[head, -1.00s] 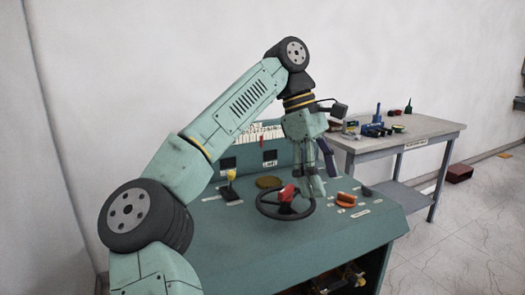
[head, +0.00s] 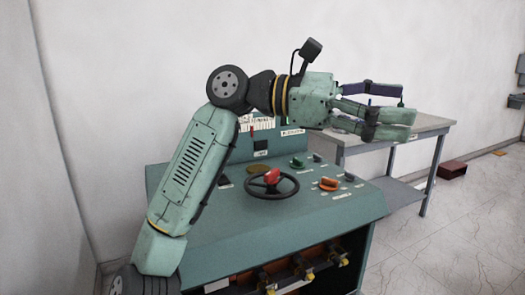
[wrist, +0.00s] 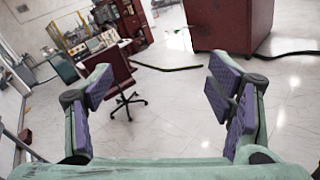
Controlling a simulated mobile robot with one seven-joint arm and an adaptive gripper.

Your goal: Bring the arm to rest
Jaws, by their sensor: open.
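My arm is raised above the green control console (head: 215,250) in the head view. My gripper (head: 408,108) points to the right and is level, with its fingers apart and nothing between them. It is clear of the console and shows in front of the work table. In the wrist view my gripper (wrist: 165,95) has its purple-padded fingers spread wide, with only floor and distant furniture beyond. The black handwheel with a red centre (head: 271,182) is on the console top, below and left of my gripper, untouched.
The console top also carries an orange knob (head: 329,184) and a green knob (head: 298,162). A grey work table (head: 430,124) stands behind my gripper. The wrist view shows a dark red chair (wrist: 110,68), a red cabinet (wrist: 228,25) and open tiled floor.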

